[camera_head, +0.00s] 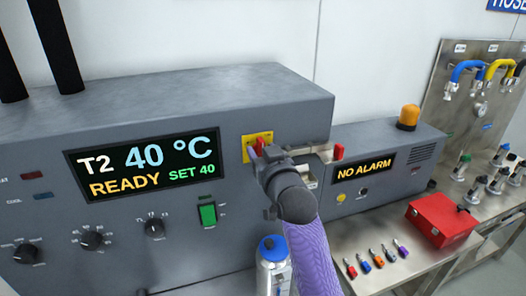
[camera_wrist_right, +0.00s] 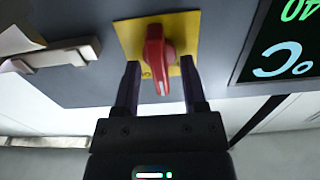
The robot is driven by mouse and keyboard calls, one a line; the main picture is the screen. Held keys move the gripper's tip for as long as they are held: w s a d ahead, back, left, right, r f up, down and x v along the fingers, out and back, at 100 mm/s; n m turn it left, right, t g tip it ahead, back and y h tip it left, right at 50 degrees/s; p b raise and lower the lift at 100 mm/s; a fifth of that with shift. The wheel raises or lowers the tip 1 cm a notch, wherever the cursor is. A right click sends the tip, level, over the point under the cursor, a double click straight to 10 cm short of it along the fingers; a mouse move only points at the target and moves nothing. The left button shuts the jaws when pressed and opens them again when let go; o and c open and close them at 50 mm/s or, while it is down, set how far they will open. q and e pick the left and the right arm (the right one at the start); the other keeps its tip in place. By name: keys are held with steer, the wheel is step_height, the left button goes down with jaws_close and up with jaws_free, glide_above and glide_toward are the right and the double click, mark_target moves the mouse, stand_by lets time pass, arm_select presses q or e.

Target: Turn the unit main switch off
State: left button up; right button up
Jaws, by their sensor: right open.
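The unit main switch is a red rotary handle (camera_wrist_right: 157,58) on a yellow plate (camera_wrist_right: 185,28). In the head view the yellow plate (camera_head: 250,142) sits on the grey unit's front, right of the display, and the red handle is mostly hidden by my right gripper (camera_head: 263,150). In the right wrist view my right gripper (camera_wrist_right: 160,88) is open, with one finger on each side of the red handle. I cannot tell whether the fingers touch it. My left gripper is not in view.
The display (camera_head: 145,165) reads T2 40 °C, READY, SET 40. A green rocker switch (camera_head: 208,214) and several knobs sit below it. A red-ended valve (camera_head: 338,152) is right of my gripper. A red box (camera_head: 442,218) sits on the bench.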

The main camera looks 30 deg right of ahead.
steer(key=shift+c, duration=0.3)
jaws_close()
steer(key=n+p, duration=0.2)
steer(key=n, duration=0.2)
steer(key=n+p, duration=0.2)
steer(key=n, duration=0.2)
steer(key=n+p, duration=0.2)
steer(key=n, duration=0.2)
steer(key=shift+a+f+n+p, duration=0.1)
steer(key=shift+a+n+p, duration=0.2)
steer(key=shift+n, duration=0.1)
steer(key=n+p, duration=0.1)
steer(key=n, duration=0.4)
steer(key=shift+f, duration=0.2)
stand_by(0.4)
